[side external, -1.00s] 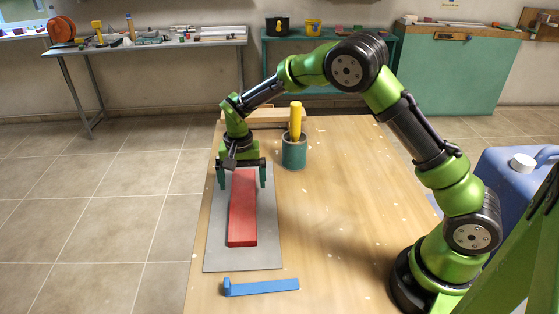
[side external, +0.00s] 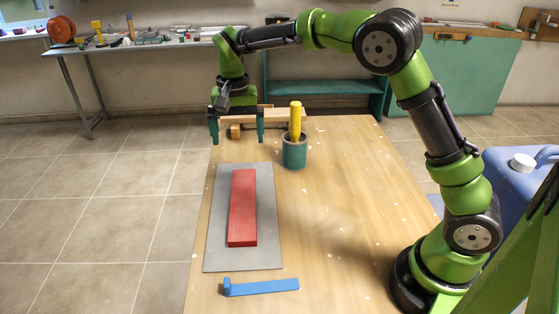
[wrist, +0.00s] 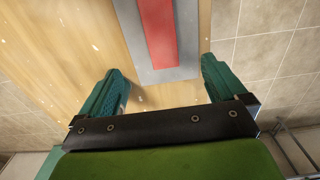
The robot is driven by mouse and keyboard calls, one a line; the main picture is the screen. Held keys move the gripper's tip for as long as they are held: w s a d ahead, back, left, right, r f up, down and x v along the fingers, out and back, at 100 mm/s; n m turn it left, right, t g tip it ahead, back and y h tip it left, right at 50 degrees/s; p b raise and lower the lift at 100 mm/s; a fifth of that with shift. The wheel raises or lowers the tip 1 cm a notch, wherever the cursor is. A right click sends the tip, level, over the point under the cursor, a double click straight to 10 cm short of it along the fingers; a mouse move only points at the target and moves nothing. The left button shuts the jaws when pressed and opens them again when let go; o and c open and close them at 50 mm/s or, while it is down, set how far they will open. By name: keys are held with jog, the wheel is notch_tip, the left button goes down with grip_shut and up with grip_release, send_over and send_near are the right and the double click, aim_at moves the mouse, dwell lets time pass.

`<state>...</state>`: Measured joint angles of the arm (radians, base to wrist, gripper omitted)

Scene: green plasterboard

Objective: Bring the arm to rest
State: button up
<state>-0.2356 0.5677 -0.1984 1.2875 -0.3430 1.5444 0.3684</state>
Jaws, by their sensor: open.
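My gripper (side external: 236,138) is open and empty, raised above the far left end of the table. In the wrist view its two teal fingers (wrist: 163,95) stand wide apart with nothing between them. The red block (side external: 242,206) lies flat on the grey board (side external: 268,240), apart from my gripper. In the wrist view the red block (wrist: 158,35) and the grey board (wrist: 185,73) show beyond the fingers, cut off by the top edge.
A teal cup (side external: 294,154) holding a yellow-handled tool (side external: 296,118) stands right of my gripper. A wooden piece (side external: 268,116) lies at the table's far edge behind it. A blue L-shaped piece (side external: 262,287) lies at the near edge. The table's (side external: 350,190) right half is mostly clear.

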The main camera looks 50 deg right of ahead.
jog(key=s+d+r+n+t+y, duration=0.1)
jog(key=s+r+n+t, duration=0.1)
jog(key=s, duration=1)
jog(key=s+d+r+n+t+y, duration=0.1)
jog(key=s+r+n+t, duration=0.2)
jog(key=s, duration=1)
notch_tip(320, 180, up, 2)
jog(key=shift+s+t, duration=0.25)
jog(key=shift+t, duration=0.85)
